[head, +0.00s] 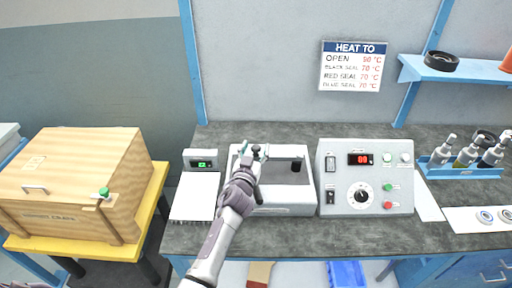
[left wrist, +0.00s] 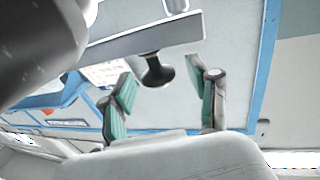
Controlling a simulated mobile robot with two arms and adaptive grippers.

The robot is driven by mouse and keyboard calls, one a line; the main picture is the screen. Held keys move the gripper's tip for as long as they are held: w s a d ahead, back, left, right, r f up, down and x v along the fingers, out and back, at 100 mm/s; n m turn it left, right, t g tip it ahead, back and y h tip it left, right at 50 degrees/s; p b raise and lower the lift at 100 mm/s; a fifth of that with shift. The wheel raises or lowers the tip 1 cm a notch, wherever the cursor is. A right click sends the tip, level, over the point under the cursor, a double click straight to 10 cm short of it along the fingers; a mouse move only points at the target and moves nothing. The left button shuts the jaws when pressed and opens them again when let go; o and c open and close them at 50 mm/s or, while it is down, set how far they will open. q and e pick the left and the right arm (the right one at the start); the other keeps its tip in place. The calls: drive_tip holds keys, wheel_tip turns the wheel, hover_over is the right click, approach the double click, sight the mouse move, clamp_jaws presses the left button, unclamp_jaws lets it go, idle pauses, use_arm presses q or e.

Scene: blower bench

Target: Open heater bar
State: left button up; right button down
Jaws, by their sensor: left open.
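The heater bar (head: 283,150) is the light grey bar of the white press (head: 272,209) in the middle of the bench. A black knob (head: 296,166) hangs under its right part. My left gripper (head: 256,152) is over the left part of the press, left of the knob, and hides part of the bar. In the left wrist view the two green-padded fingers (left wrist: 163,97) are apart and empty. The bar (left wrist: 140,39) and black knob (left wrist: 156,71) show beyond them, the knob lined up with the gap. I cannot tell whether a finger touches the bar. My right gripper is not in view.
A control box (head: 365,178) with a red display and dial stands close right of the press. A small scale (head: 201,159) with a green display stands left. A wooden box (head: 75,180) is far left; bottles in a blue rack (head: 461,171) stand right.

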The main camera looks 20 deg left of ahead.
use_arm(q)
drive_tip(key=shift+w, duration=0.45)
drive_tip(key=shift+c, duration=0.2)
clamp_jaws()
